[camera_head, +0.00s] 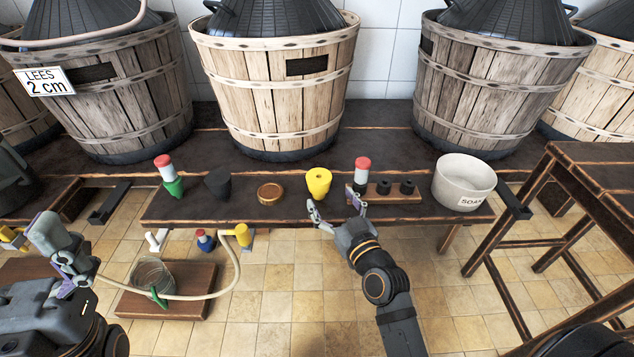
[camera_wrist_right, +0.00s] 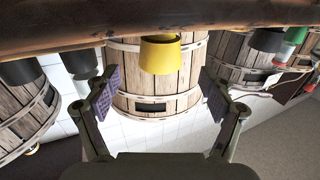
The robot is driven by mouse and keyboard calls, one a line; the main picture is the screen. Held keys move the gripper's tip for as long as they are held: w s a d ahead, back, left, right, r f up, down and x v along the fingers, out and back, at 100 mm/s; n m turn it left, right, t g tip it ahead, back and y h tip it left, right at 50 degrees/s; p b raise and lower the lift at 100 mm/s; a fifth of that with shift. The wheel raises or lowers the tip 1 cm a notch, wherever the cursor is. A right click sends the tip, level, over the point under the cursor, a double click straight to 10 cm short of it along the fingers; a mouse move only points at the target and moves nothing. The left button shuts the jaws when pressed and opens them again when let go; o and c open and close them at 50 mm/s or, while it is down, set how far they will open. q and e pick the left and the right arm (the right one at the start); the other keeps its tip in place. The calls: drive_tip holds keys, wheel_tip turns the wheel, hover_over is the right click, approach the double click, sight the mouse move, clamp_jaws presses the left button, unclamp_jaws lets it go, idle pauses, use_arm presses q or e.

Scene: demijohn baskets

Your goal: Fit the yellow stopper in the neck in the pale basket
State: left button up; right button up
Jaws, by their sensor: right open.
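The yellow stopper (camera_head: 318,184), a tapered plug with a small hole in its top, stands on the low shelf in front of the pale basket (camera_head: 270,80). My right gripper (camera_head: 336,201) is open and empty just in front of the stopper and slightly right. In the right wrist view the stopper (camera_wrist_right: 160,54) shows upside down between the spread fingers (camera_wrist_right: 212,88), beyond their tips. The pale basket holds a dark demijohn (camera_head: 275,18); its neck is out of view above. My left gripper (camera_head: 68,255) is at the left; its jaw opening is unclear.

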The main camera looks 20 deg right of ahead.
sight(319, 180)
drive_tip(key=shift+w+a, duration=0.15)
drive_tip(key=shift+w, duration=1.05)
drive_tip(key=w, duration=0.1)
drive_tip(key=w+b, duration=0.1)
drive_tip(key=w, duration=0.2)
drive_tip(key=shift+w+a+f+b, duration=0.1)
drive_tip(key=shift+w+a+b, duration=0.15)
drive_tip(key=shift+b, duration=0.15)
drive_tip(key=shift+w, duration=0.35)
drive_tip(key=shift+c, duration=0.4)
drive_tip(key=c, duration=1.2)
drive_tip(key=shift+r, duration=0.2)
